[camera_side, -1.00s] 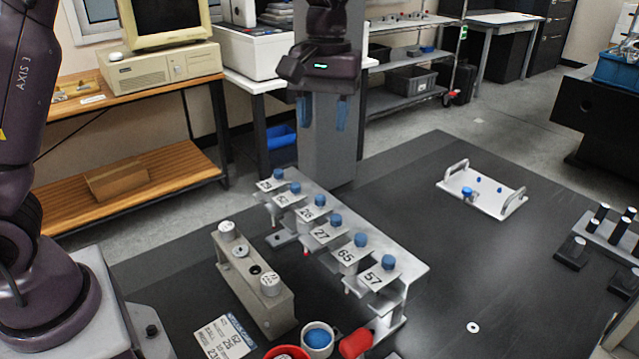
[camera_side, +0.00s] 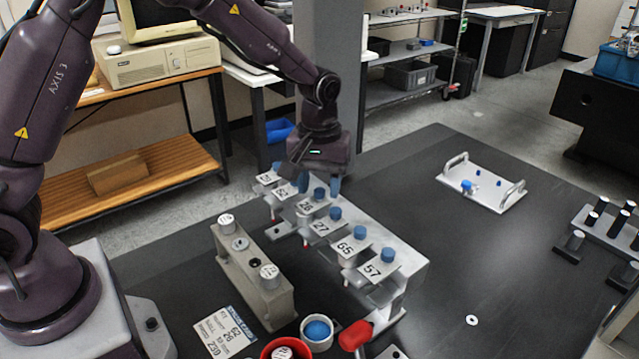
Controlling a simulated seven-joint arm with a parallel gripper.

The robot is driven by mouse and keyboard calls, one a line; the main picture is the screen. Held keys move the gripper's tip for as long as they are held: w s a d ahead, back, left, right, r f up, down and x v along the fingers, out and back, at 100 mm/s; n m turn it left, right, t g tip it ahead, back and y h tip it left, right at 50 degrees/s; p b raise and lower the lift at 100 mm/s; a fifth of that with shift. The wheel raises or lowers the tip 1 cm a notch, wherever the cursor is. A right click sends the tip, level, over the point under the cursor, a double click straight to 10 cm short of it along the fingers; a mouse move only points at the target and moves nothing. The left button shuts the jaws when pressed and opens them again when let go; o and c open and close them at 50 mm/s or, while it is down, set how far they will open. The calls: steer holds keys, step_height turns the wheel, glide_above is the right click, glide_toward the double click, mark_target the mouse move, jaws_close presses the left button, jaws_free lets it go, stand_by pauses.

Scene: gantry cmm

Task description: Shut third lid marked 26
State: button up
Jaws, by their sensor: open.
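A light metal rack (camera_side: 408,266) carries a row of number plates with blue knobs. The third plate from the far end, marked 26 (camera_side: 306,206), has a blue knob (camera_side: 319,193) at its back. Plates 27 (camera_side: 321,227), 65 (camera_side: 345,247) and 57 (camera_side: 373,269) stand nearer the camera.
A grey block with white-topped plugs (camera_side: 255,280) stands left of the rack. A label card (camera_side: 225,332), a red cup (camera_side: 285,348), a white cup with blue content (camera_side: 317,330) and a red handle (camera_side: 355,335) are in front. A handled white plate (camera_side: 481,185) lies right; the table between is clear.

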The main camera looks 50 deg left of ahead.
mark_target(312, 204)
steer(key=shift+f, duration=0.25)
jaws_close()
steer(key=shift+s, duration=0.9)
jaws_free()
step_height(312, 204, up, 13)
stand_by(0.3)
